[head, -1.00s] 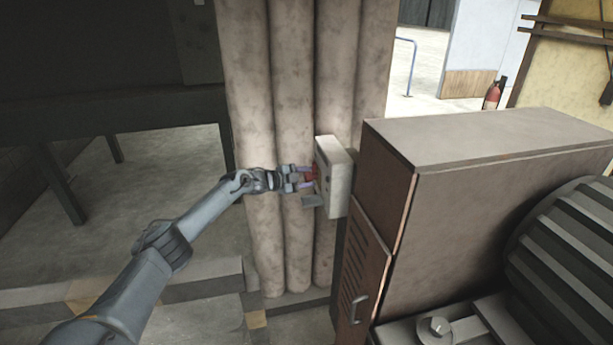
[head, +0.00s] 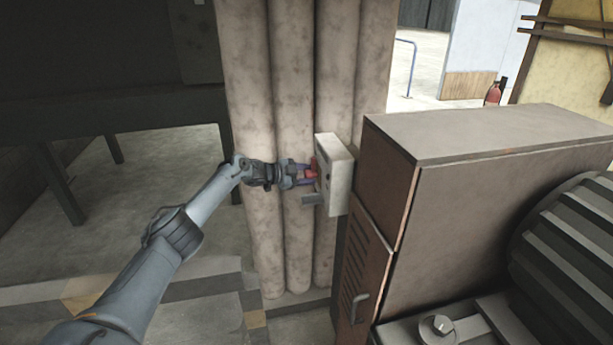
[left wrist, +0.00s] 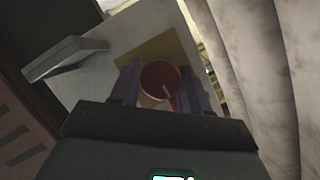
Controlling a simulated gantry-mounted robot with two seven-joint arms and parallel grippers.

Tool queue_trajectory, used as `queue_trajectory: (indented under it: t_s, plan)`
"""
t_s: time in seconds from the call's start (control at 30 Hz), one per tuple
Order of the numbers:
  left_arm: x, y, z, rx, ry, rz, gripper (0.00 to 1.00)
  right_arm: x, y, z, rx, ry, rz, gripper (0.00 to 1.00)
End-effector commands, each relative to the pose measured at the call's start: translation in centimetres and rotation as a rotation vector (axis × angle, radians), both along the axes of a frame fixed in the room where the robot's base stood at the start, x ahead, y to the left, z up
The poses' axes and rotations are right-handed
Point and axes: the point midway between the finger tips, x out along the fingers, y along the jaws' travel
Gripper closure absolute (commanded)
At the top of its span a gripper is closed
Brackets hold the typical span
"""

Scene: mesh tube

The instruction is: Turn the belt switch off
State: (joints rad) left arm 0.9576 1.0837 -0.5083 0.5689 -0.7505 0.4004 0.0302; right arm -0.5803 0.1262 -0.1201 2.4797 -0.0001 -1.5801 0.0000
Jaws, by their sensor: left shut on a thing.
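The belt switch is a red knob (head: 314,167) on the left-facing side of a pale grey box (head: 338,177). In the left wrist view the round red knob (left wrist: 160,82) has a pale mark on it and sits on a yellowish plate (left wrist: 148,58). My left gripper (head: 309,172) is at the knob, shut on it, with one finger on each side. In the left wrist view its fingers (left wrist: 160,88) flank the knob. The fingers partly hide the knob in the head view. My right gripper is not in view.
A grey lever-like part (left wrist: 68,58) sticks out of the box beside the knob. Thick vertical pipes (head: 296,100) stand behind my gripper. A brown cabinet (head: 480,140) stands close on the right, with a ribbed drum (head: 570,250) beyond.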

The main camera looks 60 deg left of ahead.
Motion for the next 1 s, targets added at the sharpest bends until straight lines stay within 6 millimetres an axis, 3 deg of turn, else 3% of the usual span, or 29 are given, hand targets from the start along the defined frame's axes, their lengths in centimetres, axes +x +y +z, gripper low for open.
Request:
queue_trajectory:
  t_s: [0.07, 0.1, 0.2, 0.67, 1.0]
  plan:
    - [0.0, 0.0, -0.1, 0.000, 0.003, 0.001, 0.84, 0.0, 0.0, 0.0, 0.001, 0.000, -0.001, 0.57]
    - [0.0, 0.0, -0.1, -0.001, 0.002, 0.001, 0.48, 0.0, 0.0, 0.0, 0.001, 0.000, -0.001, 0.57]
    - [0.0, 0.0, -0.1, 0.000, 0.002, 0.002, 0.33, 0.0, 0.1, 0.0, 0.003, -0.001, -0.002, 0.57]
    - [-0.3, 0.0, -0.1, 0.000, 0.002, 0.000, 0.33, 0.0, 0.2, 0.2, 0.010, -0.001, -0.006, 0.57]
    - [-2.3, 0.3, 0.5, 0.001, 0.004, 0.001, 0.33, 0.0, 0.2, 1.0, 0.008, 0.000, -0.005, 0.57]
